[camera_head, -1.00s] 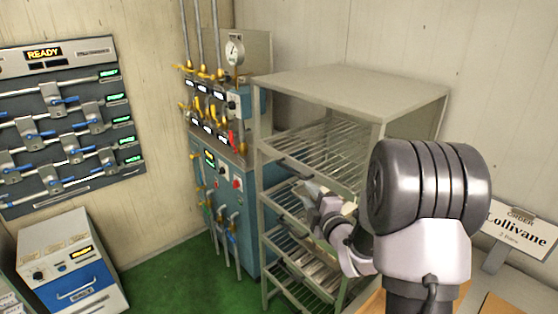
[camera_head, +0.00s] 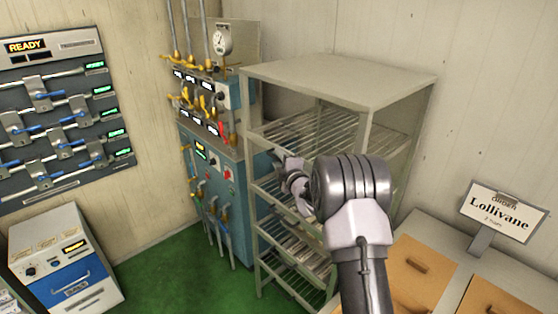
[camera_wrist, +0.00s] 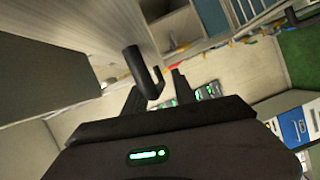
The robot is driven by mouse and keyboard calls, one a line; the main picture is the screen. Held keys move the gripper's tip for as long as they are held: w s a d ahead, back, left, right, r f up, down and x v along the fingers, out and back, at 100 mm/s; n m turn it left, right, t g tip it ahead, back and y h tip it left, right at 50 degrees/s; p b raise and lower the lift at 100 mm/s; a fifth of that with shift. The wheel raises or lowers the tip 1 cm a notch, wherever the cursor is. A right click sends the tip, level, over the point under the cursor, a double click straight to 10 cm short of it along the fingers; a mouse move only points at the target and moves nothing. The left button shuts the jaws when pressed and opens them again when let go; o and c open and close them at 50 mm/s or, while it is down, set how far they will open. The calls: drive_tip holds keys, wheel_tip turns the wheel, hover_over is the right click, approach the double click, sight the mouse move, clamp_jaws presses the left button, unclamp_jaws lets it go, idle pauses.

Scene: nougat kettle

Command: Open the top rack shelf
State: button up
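The grey metal rack (camera_head: 340,78) stands in the middle of the head view, with several wire shelves under its flat top. The top rack shelf (camera_head: 310,130) is the wire one just below that top; I cannot tell if it is pulled out. My gripper (camera_head: 277,160) is at the rack's front, near the height of the top shelf's front edge. In the wrist view my gripper (camera_wrist: 158,92) has its two dark fingers apart. A dark hooked handle (camera_wrist: 142,70) on a pale panel shows close to the gap between them. Contact with it cannot be made out.
A blue control cabinet (camera_head: 215,180) with pipes and yellow valves stands close left of the rack. A counter with wooden drawers or boards (camera_head: 420,270) and a sign (camera_head: 503,212) is at right. Green floor (camera_head: 180,270) is open at left front.

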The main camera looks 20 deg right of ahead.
drive_tip(key=shift+c, duration=0.4)
clamp_jaws()
idle(0.9)
